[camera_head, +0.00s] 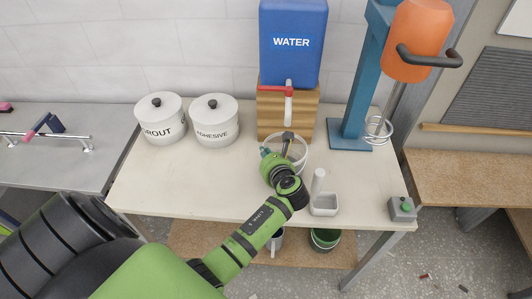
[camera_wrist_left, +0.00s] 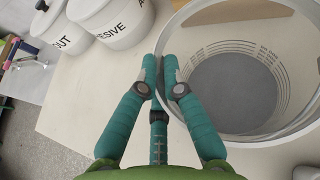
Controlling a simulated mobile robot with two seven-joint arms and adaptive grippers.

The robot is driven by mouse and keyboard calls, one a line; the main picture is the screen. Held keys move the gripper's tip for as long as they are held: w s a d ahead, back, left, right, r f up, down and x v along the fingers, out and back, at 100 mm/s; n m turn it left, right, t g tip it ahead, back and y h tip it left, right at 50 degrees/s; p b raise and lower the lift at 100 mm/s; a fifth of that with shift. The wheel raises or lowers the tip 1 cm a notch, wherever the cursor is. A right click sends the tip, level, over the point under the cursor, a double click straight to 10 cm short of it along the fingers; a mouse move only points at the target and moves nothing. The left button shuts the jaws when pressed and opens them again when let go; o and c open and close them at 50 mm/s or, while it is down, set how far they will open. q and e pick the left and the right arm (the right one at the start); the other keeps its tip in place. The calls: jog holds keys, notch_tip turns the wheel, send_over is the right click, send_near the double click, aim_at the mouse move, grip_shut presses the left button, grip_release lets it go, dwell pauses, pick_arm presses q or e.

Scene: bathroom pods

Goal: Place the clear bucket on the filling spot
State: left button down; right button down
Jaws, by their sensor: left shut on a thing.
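The clear bucket (camera_head: 300,150) is upright on or just above the white table, in front of the wooden stand under the water tank; I cannot tell whether it touches the table. In the left wrist view the clear bucket (camera_wrist_left: 291,120) fills the right side, with graduation lines on its wall and a grey disc at or under its bottom. My left gripper (camera_head: 270,155) is at the bucket's left side, and its fingertips (camera_wrist_left: 166,72) are shut on the wall near the rim. No separate filling spot mark is clear. My right gripper is not in view.
A blue water tank (camera_head: 292,55) stands on a wooden stand (camera_head: 303,115) with a red-handled tap (camera_head: 288,92) over the bucket. Grout (camera_head: 160,122) and adhesive (camera_head: 215,122) pots are left.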

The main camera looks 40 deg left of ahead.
pick_arm(q)
jog(key=shift+w+r, duration=0.1)
jog(key=c, duration=1.6)
grip_release()
jog(key=shift+f, duration=0.2)
jog(key=shift+c, duration=0.2)
jog(key=shift+o, duration=1.3)
jog(key=shift+d, duration=0.1)
jog(key=shift+r, duration=0.15)
jog(key=b+v, duration=0.1)
jog(key=v, duration=1.1)
jog(key=shift+b, duration=0.35)
